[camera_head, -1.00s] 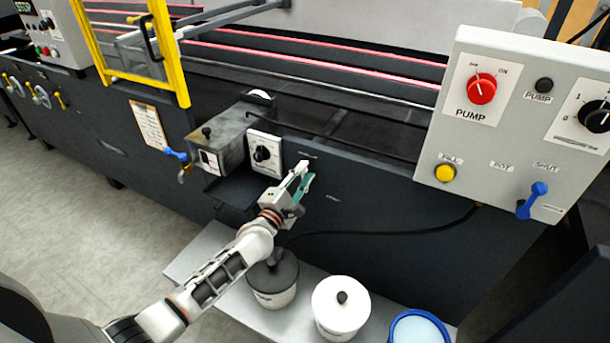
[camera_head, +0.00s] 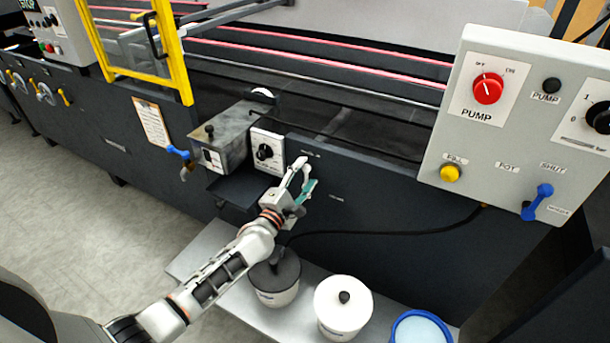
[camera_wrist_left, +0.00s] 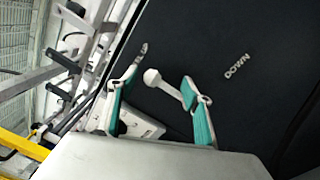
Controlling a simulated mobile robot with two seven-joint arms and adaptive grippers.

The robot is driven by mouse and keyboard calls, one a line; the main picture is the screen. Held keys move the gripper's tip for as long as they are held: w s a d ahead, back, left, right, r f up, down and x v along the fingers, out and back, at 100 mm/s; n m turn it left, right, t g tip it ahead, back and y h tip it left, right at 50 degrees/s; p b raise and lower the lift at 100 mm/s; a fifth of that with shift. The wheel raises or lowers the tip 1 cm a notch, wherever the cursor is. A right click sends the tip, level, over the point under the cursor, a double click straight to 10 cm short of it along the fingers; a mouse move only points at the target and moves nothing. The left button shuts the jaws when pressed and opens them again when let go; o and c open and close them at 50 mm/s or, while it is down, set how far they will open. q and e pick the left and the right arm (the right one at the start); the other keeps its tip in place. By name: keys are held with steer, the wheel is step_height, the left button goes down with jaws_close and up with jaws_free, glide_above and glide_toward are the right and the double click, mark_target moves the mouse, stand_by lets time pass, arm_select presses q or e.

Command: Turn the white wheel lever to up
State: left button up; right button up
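The white lever (camera_wrist_left: 168,86) shows in the left wrist view as a short white rod with a round knob, in front of the dark machine panel. A white DOWN label (camera_wrist_left: 237,67) is on the panel to its right. My left gripper (camera_wrist_left: 160,95) is open, with one teal-padded finger on each side of the lever; I cannot tell whether either touches it. In the head view my left gripper (camera_head: 302,183) is at the dark front panel, below and right of a small black dial, and I cannot make out the lever there. My right gripper is out of view.
A black dial on a white plate (camera_head: 267,152) and a grey metal box (camera_head: 226,135) are close to the left gripper. A grey control box (camera_head: 500,140) stands at right.

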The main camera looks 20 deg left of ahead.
arm_select(q)
steer(key=v, duration=1.2)
steer(key=s+d+f+m+g+p, duration=0.1)
steer(key=s+f+m+g, duration=0.1)
steer(key=s+f+m, duration=0.3)
steer(key=s+d+f+m+g+p, duration=0.1)
steer(key=s+f+m+g, duration=0.2)
steer(key=s+m, duration=0.8)
steer(key=s+d+f+m+g+y, duration=0.1)
steer(key=s+f+m+g, duration=0.1)
steer(key=s+f+m, duration=0.5)
steer(key=s+m, duration=0.1)
steer(key=s, duration=0.3)
steer(key=shift+s+d+f+m+g+p, duration=0.2)
steer(key=shift+s+f+m+g+p, duration=0.05)
steer(key=shift+m+g+p, duration=0.15)
